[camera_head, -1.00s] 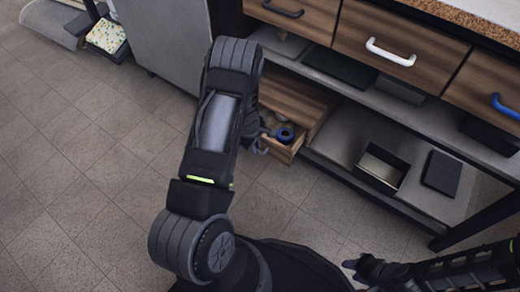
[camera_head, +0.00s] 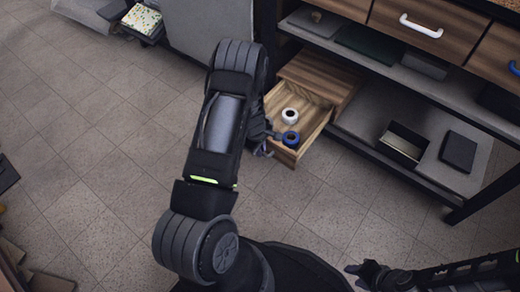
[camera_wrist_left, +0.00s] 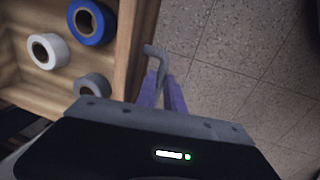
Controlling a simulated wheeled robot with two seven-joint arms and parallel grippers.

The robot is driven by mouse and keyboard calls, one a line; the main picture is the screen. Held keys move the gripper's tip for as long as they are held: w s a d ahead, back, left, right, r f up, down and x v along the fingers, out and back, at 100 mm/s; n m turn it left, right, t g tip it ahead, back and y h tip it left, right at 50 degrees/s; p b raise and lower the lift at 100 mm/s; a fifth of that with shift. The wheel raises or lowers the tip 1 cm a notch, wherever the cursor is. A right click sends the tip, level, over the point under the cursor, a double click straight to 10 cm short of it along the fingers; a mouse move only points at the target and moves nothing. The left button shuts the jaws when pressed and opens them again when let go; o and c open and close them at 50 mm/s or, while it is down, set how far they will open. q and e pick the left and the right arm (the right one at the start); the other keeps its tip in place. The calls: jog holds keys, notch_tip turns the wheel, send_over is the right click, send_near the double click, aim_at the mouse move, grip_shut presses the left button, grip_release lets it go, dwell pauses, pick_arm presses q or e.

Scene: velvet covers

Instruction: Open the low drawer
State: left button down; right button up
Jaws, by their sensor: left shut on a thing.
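The low wooden drawer (camera_head: 320,104) is pulled out from under the bench. Its front edge also shows in the left wrist view (camera_wrist_left: 132,60). A white roll (camera_head: 290,115) and a blue roll (camera_head: 290,139) lie inside; the left wrist view adds a grey roll (camera_wrist_left: 92,86). My left gripper (camera_wrist_left: 162,84) is shut on the grey drawer handle (camera_wrist_left: 154,51) at the drawer's front. In the head view my left arm mostly hides this gripper. My right gripper (camera_head: 362,270) is at the bottom, away from the drawer; its jaws are unclear.
Upper drawers with handles, such as a white one (camera_head: 421,26), sit above a grey shelf (camera_head: 440,88). An open dark box (camera_head: 403,144) and a dark block (camera_head: 458,151) rest on the lower shelf. The tiled floor (camera_head: 110,140) before the drawer is clear.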

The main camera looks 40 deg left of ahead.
pick_arm(q)
jog(key=c, duration=1.5)
grip_release()
jog(key=shift+o, duration=0.2)
notch_tip(320, 180, up, 8)
jog(key=s+p, duration=0.1)
jog(key=p, duration=0.2)
jog(key=shift+s+f, duration=0.15)
